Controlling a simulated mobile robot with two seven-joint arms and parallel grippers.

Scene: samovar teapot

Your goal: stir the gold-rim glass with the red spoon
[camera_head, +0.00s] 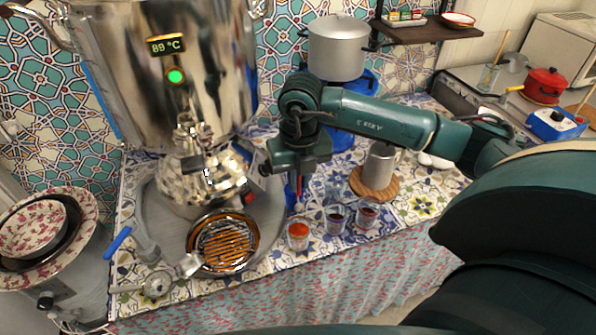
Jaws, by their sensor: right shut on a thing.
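My right gripper (294,178) hangs pointing down over the table, beside the samovar and above the row of glasses. It is shut on the red spoon (299,187), of which only a thin red part shows below the fingers. Three small glasses stand below it: one with orange-red contents (298,236), one with dark contents (335,219) and one with red contents (367,214). Their rims are too small to tell which one is gold. The spoon's tip is apart from the front-left glass, as far as I can see. My left gripper is out of view.
The large samovar (165,90) stands at left, with a round grate (225,243) below its tap. A metal pitcher (379,168) stands on a wooden board (362,188) behind the glasses. A pot (337,48) is at the back. The patterned cloth (410,205) is clear right of the glasses.

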